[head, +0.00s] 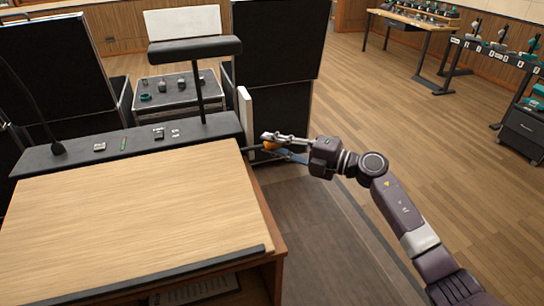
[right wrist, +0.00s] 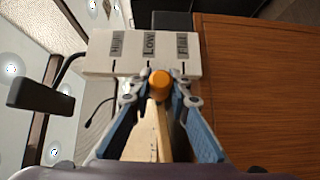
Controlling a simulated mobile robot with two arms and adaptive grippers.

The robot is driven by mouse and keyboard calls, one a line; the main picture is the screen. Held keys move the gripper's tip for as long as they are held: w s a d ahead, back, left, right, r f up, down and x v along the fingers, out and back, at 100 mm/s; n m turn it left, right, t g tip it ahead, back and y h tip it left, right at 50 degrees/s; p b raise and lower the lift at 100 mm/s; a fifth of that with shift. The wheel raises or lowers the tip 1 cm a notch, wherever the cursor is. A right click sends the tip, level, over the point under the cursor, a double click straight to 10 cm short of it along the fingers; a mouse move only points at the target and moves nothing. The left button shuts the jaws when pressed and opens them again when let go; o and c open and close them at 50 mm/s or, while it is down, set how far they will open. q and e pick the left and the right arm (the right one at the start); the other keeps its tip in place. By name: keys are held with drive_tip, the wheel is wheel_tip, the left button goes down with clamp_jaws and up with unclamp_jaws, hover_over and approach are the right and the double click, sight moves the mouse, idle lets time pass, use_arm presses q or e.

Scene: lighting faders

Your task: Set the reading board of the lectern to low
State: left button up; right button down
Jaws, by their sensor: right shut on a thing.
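The lectern's wooden reading board (head: 130,215) fills the lower left of the head view and looks nearly flat, with a dark ledge along its near edge. A white label plate (head: 246,115) stands at its right side. In the right wrist view the plate (right wrist: 105,67) carries three labels with tick marks; the middle one reads LOW (right wrist: 149,43). My right gripper (head: 272,145) is shut on an orange knob (right wrist: 159,84) beside the board. The knob appears just right of the LOW tick. The fingers partly hide the knob. My left gripper is out of view.
A dark shelf (head: 125,146) with small items and a gooseneck microphone (head: 38,110) runs behind the board. A lamp (head: 195,49) rises from it. Black cases (head: 277,50) stand behind. Open floor lies to the right, with workbenches (head: 418,20) farther off.

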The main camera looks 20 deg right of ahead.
drive_tip(key=shift+r, duration=0.75)
drive_tip(key=c, duration=1.8)
unclamp_jaws()
drive_tip(key=shift+s, duration=0.15)
drive_tip(key=shift+d+f, duration=0.15)
drive_tip(key=shift+s+d, duration=0.2)
drive_tip(key=v, duration=1.1)
drive_tip(key=shift+s, duration=0.2)
drive_tip(key=shift+d+f, duration=0.1)
